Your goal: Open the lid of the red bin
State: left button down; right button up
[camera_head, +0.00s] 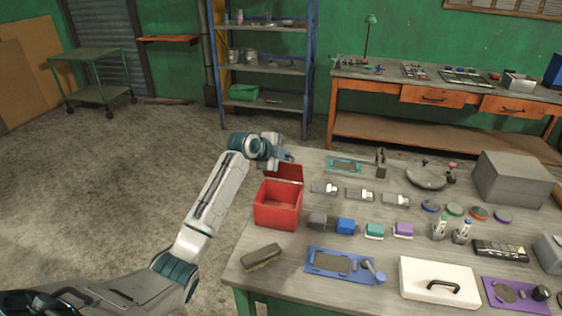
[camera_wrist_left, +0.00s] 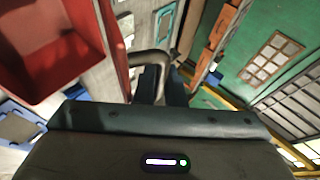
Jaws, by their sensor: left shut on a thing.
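The red bin (camera_head: 277,212) stands on the left part of the table. Its lid (camera_head: 286,172) is raised at the back, and the empty inside of the bin shows. In the left wrist view the bin (camera_wrist_left: 45,55) is at upper left and the lid (camera_wrist_left: 112,42) is a narrow red strip beside it. A grey curved handle (camera_wrist_left: 148,57) sticks out from the lid. My left gripper (camera_head: 287,157) is behind the bin at the raised lid. In the left wrist view its fingers (camera_wrist_left: 162,88) are shut on the handle. My right gripper is not in view.
The table (camera_head: 240,280) holds a brush (camera_head: 262,257), a blue tray (camera_head: 335,265), several small coloured blocks and a white case (camera_head: 438,281) near the bin. A grey box (camera_head: 513,180) stands at the right. Open floor lies left of the table.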

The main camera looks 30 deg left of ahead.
pick_arm(q)
jog(key=w+g, duration=0.1)
jog(key=w+g+p, duration=0.1)
jog(key=w, duration=0.1)
jog(key=w+a+g, duration=0.1)
jog(key=shift+w+r+n+p, duration=0.3)
jog(key=shift+r+n+p, duration=0.05)
jog(key=shift+n+p, duration=0.05)
jog(key=c, duration=1.9)
grip_release()
jog(key=shift+a, duration=0.1)
jog(key=shift+o, duration=0.5)
jog(key=shift+f, duration=0.15)
